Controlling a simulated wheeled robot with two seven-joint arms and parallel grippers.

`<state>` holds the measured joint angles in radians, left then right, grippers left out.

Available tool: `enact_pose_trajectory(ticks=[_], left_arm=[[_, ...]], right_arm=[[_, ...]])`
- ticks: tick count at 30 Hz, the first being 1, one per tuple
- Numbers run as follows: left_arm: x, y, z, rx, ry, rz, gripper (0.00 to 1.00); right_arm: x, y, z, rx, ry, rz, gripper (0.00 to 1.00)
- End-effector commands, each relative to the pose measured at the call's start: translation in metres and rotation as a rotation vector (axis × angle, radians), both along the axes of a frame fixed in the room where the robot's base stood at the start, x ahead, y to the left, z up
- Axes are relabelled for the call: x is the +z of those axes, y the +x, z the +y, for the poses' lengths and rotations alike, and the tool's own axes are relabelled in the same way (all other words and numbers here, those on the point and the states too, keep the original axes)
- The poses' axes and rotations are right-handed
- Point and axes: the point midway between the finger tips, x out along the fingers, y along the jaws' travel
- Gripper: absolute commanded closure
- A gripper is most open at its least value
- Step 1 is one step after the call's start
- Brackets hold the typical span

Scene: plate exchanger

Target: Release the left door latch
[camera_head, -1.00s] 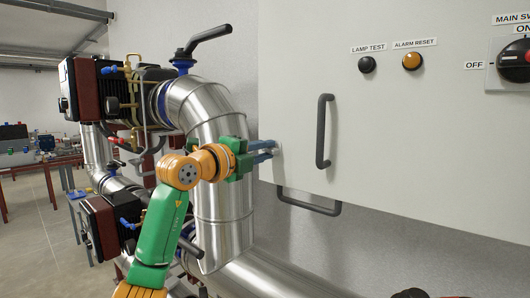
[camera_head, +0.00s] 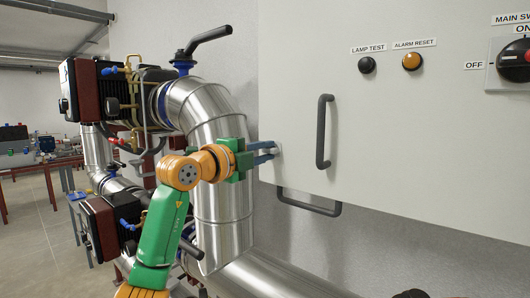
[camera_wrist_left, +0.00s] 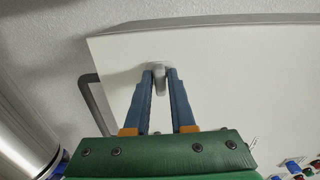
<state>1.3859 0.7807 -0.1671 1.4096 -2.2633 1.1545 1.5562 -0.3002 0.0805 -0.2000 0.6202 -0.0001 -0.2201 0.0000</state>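The left door latch (camera_head: 277,148) is a small light-grey piece on the lower left edge of the pale cabinet door (camera_head: 430,160). My left gripper (camera_head: 270,153) reaches it from the left with its two blue fingers. The fingers hide part of the latch. The door looks closed. My right gripper is in neither view.
A dark door handle (camera_head: 322,131) stands to the right of the latch, and a second handle (camera_head: 309,202) is below the door. A thick silver pipe (camera_head: 222,205) runs close behind my left arm.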

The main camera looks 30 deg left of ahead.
Motion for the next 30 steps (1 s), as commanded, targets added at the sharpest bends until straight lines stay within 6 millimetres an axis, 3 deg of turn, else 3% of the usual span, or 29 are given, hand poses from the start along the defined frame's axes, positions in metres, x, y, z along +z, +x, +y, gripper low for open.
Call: enact_pose_trajectory(ticks=[1,3,11,14,21,30], left_arm=[[0.000,0.000,0.000,0.000,0.000,-0.001,0.64],[0.000,0.000,0.000,0.000,0.000,0.000,0.53],[-0.001,-0.001,0.000,0.000,0.001,0.000,0.53],[-0.004,-0.013,0.002,0.001,0.002,-0.004,0.53],[-0.004,-0.061,0.006,0.001,0.001,-0.004,0.53],[0.000,-0.071,0.006,0.000,0.000,0.000,0.53]], right_arm=[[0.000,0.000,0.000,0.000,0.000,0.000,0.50],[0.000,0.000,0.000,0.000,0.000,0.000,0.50],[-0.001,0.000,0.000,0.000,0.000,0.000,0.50],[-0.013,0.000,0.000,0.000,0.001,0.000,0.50],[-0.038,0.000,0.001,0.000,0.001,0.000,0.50],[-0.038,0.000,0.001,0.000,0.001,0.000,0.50]])
